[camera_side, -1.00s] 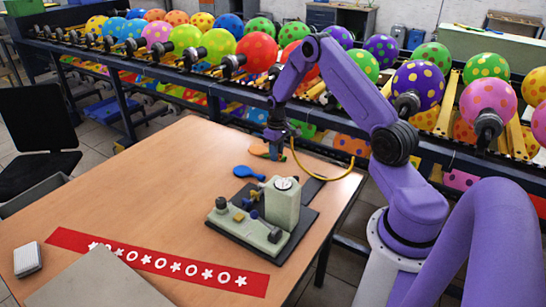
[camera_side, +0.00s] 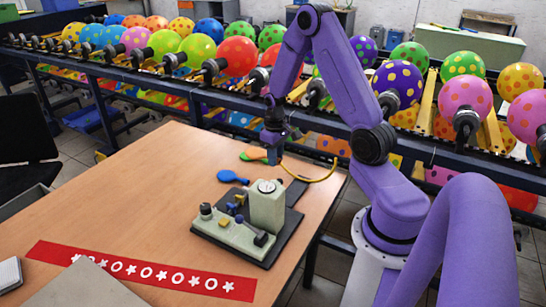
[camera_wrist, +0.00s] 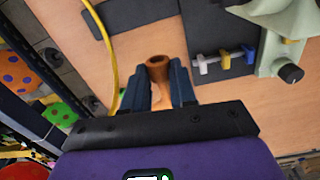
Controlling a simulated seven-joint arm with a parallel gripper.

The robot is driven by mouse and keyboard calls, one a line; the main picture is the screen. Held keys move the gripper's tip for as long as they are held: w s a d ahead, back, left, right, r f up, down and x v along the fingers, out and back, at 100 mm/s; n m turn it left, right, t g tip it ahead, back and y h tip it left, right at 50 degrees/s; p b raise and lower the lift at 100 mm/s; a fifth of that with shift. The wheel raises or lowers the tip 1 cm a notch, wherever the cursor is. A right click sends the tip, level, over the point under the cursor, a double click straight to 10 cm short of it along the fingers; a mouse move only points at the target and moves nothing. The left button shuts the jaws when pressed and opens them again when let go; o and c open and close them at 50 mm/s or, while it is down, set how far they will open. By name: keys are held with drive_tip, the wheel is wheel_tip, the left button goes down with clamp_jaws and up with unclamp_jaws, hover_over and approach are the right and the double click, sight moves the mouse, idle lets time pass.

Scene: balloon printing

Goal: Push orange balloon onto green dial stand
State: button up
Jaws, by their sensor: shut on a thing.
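The orange balloon (camera_wrist: 158,70) is limp, with its open neck ring facing up between my fingers in the wrist view. My gripper (camera_wrist: 159,78) is shut on it. In the side view my gripper (camera_side: 273,158) hangs over the back of the table, behind the stand, and the orange balloon (camera_side: 257,153) shows at its left. The green dial stand (camera_side: 267,210) is a pale green block with a round dial on top. It sits on a dark base plate, in front of my gripper. In the wrist view part of the stand (camera_wrist: 285,25) is at upper right, apart from the balloon.
A green balloon (camera_side: 247,158) and a blue balloon (camera_side: 232,177) lie behind the stand. A yellow hose (camera_side: 318,179) curves beside my gripper. A red printed strip (camera_side: 140,270) lies at front left. Racks of inflated balloons (camera_side: 230,55) stand behind the table.

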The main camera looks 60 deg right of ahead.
drive_tip(key=r+m, duration=0.1)
drive_tip(key=m, duration=0.1)
drive_tip(key=s+r+m, duration=0.1)
drive_tip(key=m, duration=0.2)
drive_tip(key=shift+s+a+r+m+g+h, duration=0.1)
drive_tip(key=shift+s+r+m+g+h, duration=0.1)
drive_tip(key=shift+r+m+g+h, duration=0.15)
drive_tip(key=s+r+m+g, duration=0.35)
drive_tip(key=r+m, duration=0.25)
drive_tip(key=m, duration=0.5)
drive_tip(key=a+f+t, duration=0.1)
drive_tip(key=a+f, duration=0.2)
drive_tip(key=f, duration=0.7)
drive_tip(key=shift+a+y, duration=0.4)
drive_tip(key=shift+y, duration=0.05)
drive_tip(key=shift+a+f, duration=0.1)
drive_tip(key=shift+a, duration=0.55)
idle(1.3)
drive_tip(key=o, duration=0.9)
